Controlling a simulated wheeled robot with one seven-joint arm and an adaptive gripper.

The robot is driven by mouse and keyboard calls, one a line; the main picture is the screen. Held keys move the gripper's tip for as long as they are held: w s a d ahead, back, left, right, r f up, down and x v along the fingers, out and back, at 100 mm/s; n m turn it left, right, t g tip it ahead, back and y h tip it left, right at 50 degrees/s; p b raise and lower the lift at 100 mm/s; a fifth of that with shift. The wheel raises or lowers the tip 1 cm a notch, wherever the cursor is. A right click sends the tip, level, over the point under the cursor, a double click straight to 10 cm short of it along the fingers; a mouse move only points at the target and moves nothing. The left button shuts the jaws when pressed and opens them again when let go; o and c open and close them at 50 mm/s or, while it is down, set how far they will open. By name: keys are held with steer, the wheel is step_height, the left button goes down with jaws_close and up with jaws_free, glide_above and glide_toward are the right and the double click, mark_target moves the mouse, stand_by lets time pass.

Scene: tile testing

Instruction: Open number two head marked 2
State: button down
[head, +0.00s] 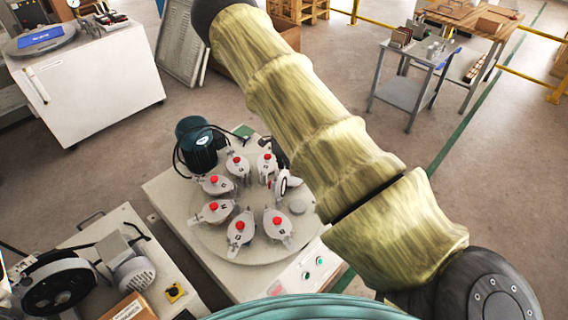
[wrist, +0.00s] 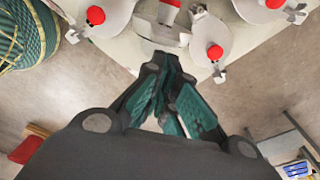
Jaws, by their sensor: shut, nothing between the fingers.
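Several grey test heads with red knobs ring the round plate (head: 225,244). One head (head: 283,184) stands tipped up on edge at the plate's right side, its pale face and dark ring showing. In the wrist view a raised head (wrist: 164,32) with a red knob stands just beyond my fingertips, with flat heads (wrist: 210,42) beside it. The numbers are too small to read surely, so I cannot tell which head is marked 2. My gripper (wrist: 167,64) is shut and empty, its tips close to the raised head; contact is unclear. In the head view my arm largely hides it.
A dark green motor (head: 197,145) stands behind the plate. Green buttons (head: 319,261) are on the machine's front. A bench with a motor and wheel (head: 62,284) is at lower left.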

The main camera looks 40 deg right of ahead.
steer(key=w+a+r+p, duration=0.2)
steer(key=r+p, duration=0.3)
steer(key=r, duration=0.4)
steer(key=shift+w+a, duration=0.35)
steer(key=shift+w, duration=0.15)
